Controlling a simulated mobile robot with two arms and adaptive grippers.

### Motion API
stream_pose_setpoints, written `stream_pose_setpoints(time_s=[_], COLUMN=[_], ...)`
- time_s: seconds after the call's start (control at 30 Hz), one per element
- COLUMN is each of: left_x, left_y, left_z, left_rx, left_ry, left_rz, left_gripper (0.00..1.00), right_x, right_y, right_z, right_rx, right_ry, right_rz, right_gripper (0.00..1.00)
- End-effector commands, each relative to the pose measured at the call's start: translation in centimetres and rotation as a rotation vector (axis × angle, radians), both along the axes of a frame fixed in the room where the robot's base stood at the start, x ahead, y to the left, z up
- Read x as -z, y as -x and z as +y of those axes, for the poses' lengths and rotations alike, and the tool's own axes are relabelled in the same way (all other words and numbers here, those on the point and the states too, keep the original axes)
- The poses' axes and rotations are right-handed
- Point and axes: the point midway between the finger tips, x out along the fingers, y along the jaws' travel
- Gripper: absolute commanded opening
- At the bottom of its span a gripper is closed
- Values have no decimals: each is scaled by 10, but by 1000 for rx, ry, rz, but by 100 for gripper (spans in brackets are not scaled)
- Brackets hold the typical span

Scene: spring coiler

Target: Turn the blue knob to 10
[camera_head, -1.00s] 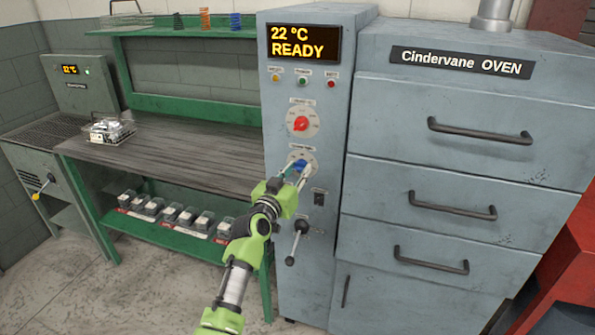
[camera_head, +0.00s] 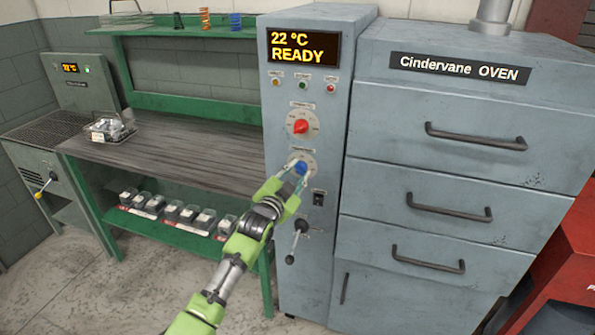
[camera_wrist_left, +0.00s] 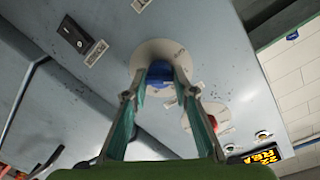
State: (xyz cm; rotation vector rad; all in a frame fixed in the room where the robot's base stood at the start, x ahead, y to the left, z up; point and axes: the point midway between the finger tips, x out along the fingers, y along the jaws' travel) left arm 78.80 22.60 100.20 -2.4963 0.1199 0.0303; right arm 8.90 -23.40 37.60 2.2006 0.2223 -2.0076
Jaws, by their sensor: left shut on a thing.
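The blue knob (camera_head: 301,167) sits on a round pale dial on the grey oven control panel, below the red knob. In the left wrist view the blue knob (camera_wrist_left: 160,72) lies between the two fingertips. My left gripper (camera_head: 296,173) is shut on the blue knob, with one finger on each side; its fingers fill the middle of the wrist view (camera_wrist_left: 160,84). The dial's numbers are too small to read, and the fingers hide part of the dial. My right gripper is in neither view.
The red knob (camera_head: 301,127) is just above, and a black switch (camera_head: 318,198) and a lever (camera_head: 298,240) are below. The display (camera_head: 304,47) reads 22 °C READY. Oven drawers with handles (camera_head: 449,207) stand at the right, a green-framed workbench (camera_head: 190,150) at the left.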

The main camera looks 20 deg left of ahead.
Motion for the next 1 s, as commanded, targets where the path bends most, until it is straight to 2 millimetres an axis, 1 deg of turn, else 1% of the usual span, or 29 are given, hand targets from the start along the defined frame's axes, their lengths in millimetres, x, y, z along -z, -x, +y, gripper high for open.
stream_pose_setpoints(time_s=[0.17,0.57,0.6,0.63,1.0], left_x=[-1,-1,-1,-1,0], left_y=[0,0,0,0,1], left_z=[0,0,0,0,0], left_rx=[0,0,0,0,0], left_ry=[-30,-35,-35,-35,-34], left_rz=[-1,-2,-2,-2,-2], left_gripper=[4,4,33,41,42], right_x=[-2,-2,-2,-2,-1], right_y=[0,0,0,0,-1], right_z=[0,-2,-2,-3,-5], right_rx=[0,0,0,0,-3], right_ry=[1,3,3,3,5], right_rz=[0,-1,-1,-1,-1], right_gripper=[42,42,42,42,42])
